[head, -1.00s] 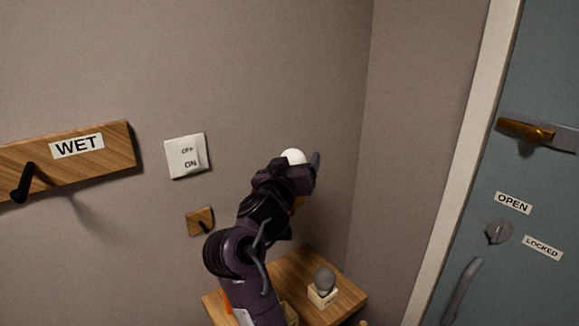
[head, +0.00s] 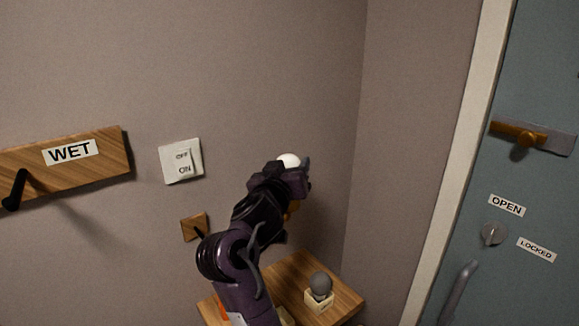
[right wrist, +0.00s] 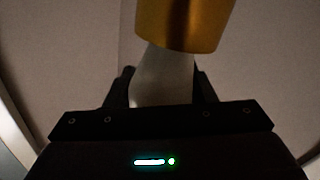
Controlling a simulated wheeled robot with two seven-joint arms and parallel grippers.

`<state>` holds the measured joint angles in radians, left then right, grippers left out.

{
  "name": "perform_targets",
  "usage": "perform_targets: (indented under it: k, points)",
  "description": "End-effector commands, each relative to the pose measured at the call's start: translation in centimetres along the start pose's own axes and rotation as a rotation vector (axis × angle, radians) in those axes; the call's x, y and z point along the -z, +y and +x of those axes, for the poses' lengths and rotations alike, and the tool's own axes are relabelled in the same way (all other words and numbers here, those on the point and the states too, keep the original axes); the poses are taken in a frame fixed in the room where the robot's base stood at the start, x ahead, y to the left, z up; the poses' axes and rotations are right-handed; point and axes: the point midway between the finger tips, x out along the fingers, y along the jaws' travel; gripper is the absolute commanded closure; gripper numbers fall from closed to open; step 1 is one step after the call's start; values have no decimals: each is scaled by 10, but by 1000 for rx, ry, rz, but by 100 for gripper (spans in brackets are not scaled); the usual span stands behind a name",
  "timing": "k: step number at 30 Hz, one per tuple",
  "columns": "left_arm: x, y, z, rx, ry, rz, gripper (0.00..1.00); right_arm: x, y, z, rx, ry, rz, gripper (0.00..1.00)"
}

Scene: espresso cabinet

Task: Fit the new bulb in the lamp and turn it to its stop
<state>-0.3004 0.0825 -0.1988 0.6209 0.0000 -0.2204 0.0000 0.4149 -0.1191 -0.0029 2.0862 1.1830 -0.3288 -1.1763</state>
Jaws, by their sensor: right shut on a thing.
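The new bulb (head: 288,160) is white, and its round top shows above my right gripper (head: 288,173) in the head view. In the right wrist view, the bulb's pale body (right wrist: 162,78) sits between the two dark fingers, which are shut on it. A brass-coloured cylinder (right wrist: 185,25), apparently the lamp's socket, meets the pale bulb in that view. A small part of brass (head: 293,208) shows beside my right wrist in the head view; the rest is hidden. How deep the bulb sits cannot be told. My left gripper is not in view.
A grey bulb (head: 320,284) stands in a cream holder (head: 319,302) on a wooden shelf (head: 345,299) below. A blue-grey door (head: 500,275) is at right.

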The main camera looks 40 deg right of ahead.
Motion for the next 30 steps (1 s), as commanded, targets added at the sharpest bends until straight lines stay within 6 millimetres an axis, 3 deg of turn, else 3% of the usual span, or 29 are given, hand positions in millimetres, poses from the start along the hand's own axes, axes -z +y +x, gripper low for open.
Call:
perform_targets:
  k: [10, 30]
  points:
    - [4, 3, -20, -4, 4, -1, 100, 2, 1, 0, -129, -42, -1, 74]
    - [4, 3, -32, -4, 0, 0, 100, 1, 2, -1, -259, -79, -2, 74]
